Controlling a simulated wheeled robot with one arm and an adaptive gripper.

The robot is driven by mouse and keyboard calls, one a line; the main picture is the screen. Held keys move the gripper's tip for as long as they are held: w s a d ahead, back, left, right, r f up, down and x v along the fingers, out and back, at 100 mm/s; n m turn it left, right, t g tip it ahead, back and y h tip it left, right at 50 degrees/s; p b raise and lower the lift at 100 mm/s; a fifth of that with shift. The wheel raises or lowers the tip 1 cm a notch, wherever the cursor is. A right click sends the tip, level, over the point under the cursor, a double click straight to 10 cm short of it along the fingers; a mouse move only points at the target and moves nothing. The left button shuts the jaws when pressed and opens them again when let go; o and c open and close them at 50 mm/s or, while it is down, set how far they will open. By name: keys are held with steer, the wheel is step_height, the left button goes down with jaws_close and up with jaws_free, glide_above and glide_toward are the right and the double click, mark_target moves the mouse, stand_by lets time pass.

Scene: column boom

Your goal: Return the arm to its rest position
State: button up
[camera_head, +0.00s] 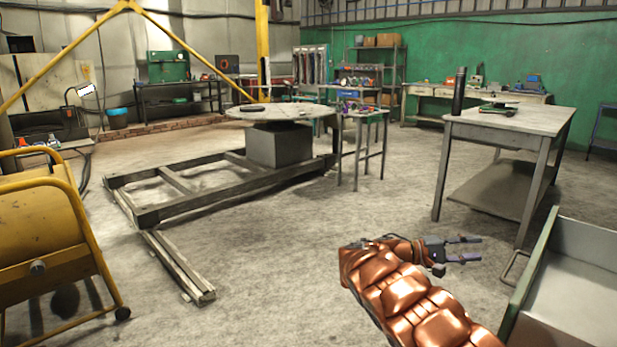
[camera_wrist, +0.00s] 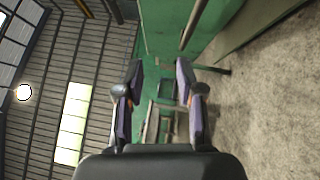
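My copper-coloured arm (camera_head: 405,295) reaches up from the bottom edge of the head view, right of centre. My gripper (camera_head: 470,249) is at its end and points right, above the concrete floor. Its two fingers are apart with nothing between them. In the wrist view my gripper (camera_wrist: 160,95) also shows its fingers spread, with a clear gap through which a green wall and some furniture appear. The wrist picture is rolled sideways, with the ceiling at left and the floor at right.
A green-edged metal bin (camera_head: 575,270) with a side handle stands close right of my gripper. A workbench (camera_head: 510,125) stands behind it. A round table (camera_head: 280,110) sits on a low frame farther back. A yellow machine (camera_head: 45,240) is at left. The middle floor (camera_head: 300,260) is clear.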

steer(key=s+d+r+m+g+y+p, duration=0.2)
steer(key=s+d+r+g+y+p, duration=0.15)
steer(key=s+r+p, duration=0.6)
steer(key=s+r+m+y+p, duration=0.1)
steer(key=s+r+y+p, duration=0.1)
steer(key=s+r, duration=0.45)
steer(key=s+r+y+p, duration=0.2)
steer(key=s+r+p, duration=0.15)
steer(key=s, duration=0.55)
steer(key=s+a+r+n+t+y+p, duration=0.2)
steer(key=s+a+y+p, duration=1)
steer(key=s+a, duration=1)
steer(key=a+r+t+p, duration=0.1)
steer(key=a+r+p, duration=0.1)
steer(key=a+p, duration=0.1)
steer(key=shift+s+a, duration=0.35)
steer(key=shift+a, duration=0.15)
steer(key=shift+a+r, duration=0.1)
